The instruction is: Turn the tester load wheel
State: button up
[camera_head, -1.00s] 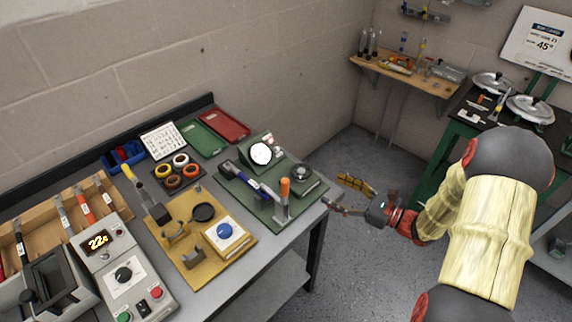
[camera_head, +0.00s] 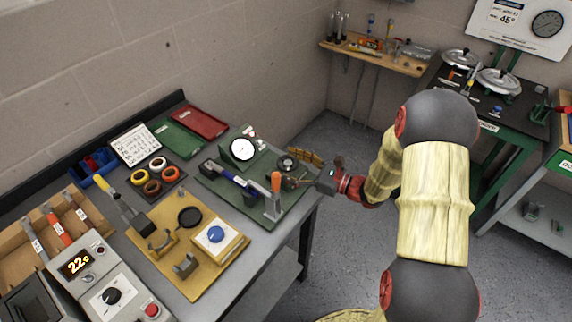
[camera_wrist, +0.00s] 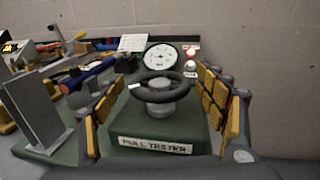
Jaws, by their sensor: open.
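The tester load wheel is a dark ring with a grey hub (camera_wrist: 160,88) on a green base labelled "PULL TESTER" (camera_wrist: 158,145). A white dial gauge (camera_wrist: 161,56) stands behind it; the gauge also shows in the head view (camera_head: 243,149). My gripper (camera_wrist: 168,108) is open in the wrist view, with yellow-padded fingers on the left and right of the wheel, apart from it. In the head view my gripper (camera_head: 303,180) is at the right end of the green tester, and the wheel (camera_head: 287,163) is partly hidden by it.
An orange-handled lever (camera_head: 276,190) stands on the tester close to my gripper; its grey upright plate shows at left in the wrist view (camera_wrist: 38,110). The wall is behind.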

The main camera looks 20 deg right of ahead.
jog(key=shift+w+a, duration=0.15)
jog(key=shift+a, duration=0.05)
jog(key=shift+c, duration=0.5)
jog(key=c, duration=1.1)
jog(key=shift+r+n+g+y+p, duration=0.1)
jog(key=shift+n+g+y+p, duration=0.4)
jog(key=shift+n+g+p, duration=0.1)
jog(key=shift+n+g+y+p, duration=0.3)
jog(key=shift+n+g+y, duration=0.3)
jog(key=shift+g, duration=0.3)
